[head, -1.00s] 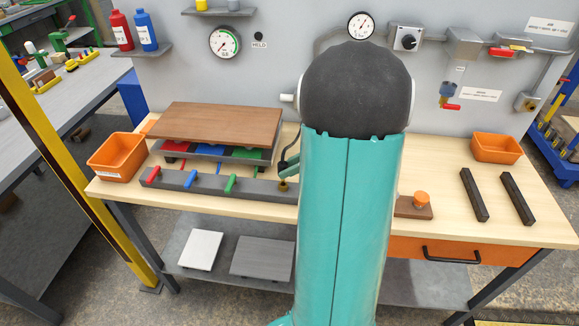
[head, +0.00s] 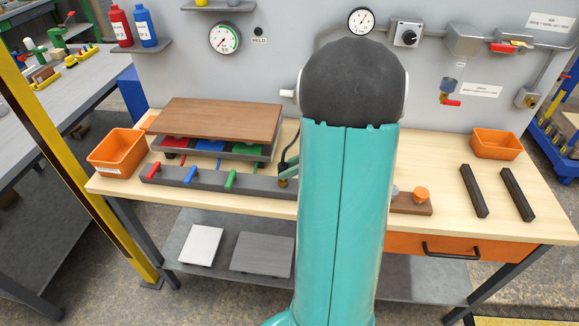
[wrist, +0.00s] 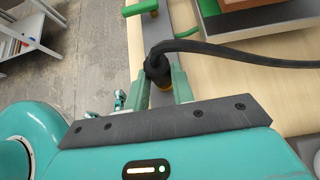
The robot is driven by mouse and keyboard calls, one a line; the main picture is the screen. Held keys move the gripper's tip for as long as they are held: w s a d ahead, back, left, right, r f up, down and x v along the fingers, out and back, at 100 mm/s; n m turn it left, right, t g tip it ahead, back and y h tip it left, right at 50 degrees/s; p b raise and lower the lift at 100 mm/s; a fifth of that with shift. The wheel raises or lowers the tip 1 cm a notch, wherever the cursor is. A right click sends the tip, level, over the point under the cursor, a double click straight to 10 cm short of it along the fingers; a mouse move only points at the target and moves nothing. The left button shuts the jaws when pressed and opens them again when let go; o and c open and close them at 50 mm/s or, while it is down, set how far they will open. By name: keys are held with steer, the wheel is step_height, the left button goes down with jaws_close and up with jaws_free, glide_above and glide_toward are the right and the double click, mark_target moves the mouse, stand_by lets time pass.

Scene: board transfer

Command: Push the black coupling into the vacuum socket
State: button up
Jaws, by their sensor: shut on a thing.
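The black coupling (wrist: 157,66) with its black hose (wrist: 235,52) is between the fingers of my gripper (wrist: 164,88) in the wrist view. My gripper is shut on it. A brass-coloured fitting (wrist: 160,84), seemingly the vacuum socket, shows just beside the coupling between the fingers. In the head view the brass socket (head: 283,183) is at the right end of the dark valve rail (head: 255,186), right under the coupling. My arm hides much of this area. I cannot tell how deep the coupling sits in the socket.
A brown board (head: 220,119) lies over a grey tray with coloured pads, behind the rail. Red, blue and green levers (head: 191,175) stand on the rail. Orange bins (head: 117,152) stand at both ends of the bench. Two dark bars (head: 474,191) lie at right.

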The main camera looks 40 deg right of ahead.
steer(key=shift+f, duration=0.45)
steer(key=o, duration=1.1)
steer(key=shift+c, duration=0.2)
steer(key=v, duration=1.3)
steer(key=shift+s+d+r, duration=0.2)
steer(key=shift+r, duration=0.1)
steer(key=shift+a, duration=0.1)
